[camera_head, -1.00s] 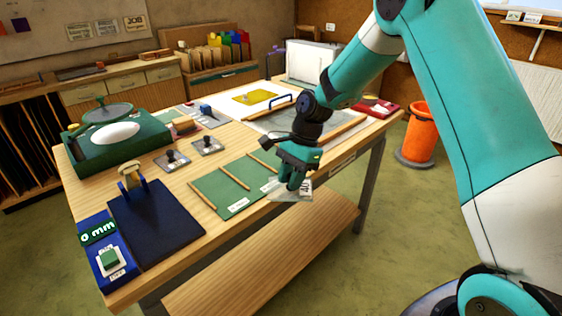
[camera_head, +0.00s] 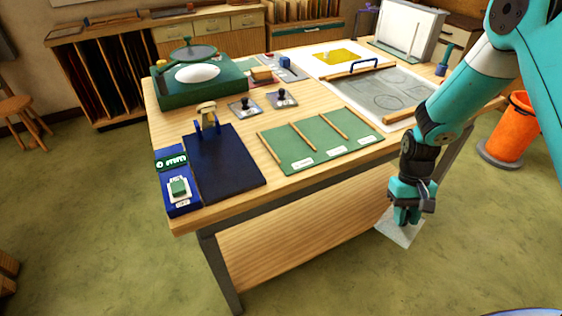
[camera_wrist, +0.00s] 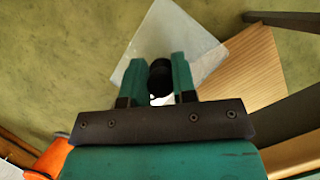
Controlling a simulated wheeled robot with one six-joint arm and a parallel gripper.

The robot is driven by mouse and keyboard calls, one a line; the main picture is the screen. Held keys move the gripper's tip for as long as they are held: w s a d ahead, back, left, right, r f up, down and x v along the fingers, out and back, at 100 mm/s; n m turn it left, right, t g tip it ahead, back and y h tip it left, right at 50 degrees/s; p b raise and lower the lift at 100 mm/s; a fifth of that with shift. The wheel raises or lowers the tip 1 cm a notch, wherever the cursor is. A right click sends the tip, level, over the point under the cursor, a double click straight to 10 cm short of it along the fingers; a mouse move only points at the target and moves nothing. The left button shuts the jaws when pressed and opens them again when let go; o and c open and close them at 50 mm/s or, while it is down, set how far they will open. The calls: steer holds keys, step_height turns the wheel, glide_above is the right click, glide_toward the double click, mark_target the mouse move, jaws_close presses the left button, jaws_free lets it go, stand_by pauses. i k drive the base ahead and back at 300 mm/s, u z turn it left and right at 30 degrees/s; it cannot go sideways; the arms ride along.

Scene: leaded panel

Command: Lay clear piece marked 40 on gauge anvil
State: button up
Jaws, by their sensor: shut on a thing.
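My gripper (camera_head: 407,218) is shut on a clear, pale glass piece (camera_head: 399,232) and holds it in the air beyond the front right side of the bench. The clear piece also shows in the wrist view (camera_wrist: 190,35), gripped between the two fingers (camera_wrist: 160,78) with its flat sheet reaching out past them. I cannot read a mark on it. The gauge (camera_head: 222,165) stands at the bench's front left corner, with a dark blue base plate, a tan-topped blue upright (camera_head: 207,118) and a blue box with a small display (camera_head: 172,162) whose text I cannot read clearly.
A green mat with wooden strips (camera_head: 318,140) lies right of the gauge. A green case (camera_head: 200,85) with a white oval stands behind it. Two small black-knobbed plates (camera_head: 282,98) lie between. An orange bin (camera_head: 512,130) stands on the floor at right. The lower shelf (camera_head: 300,230) is bare.

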mark_target(226, 170)
steer(key=z, duration=1.35)
steer(key=k, duration=1)
steer(key=u, duration=1.65)
steer(key=i, duration=0.5)
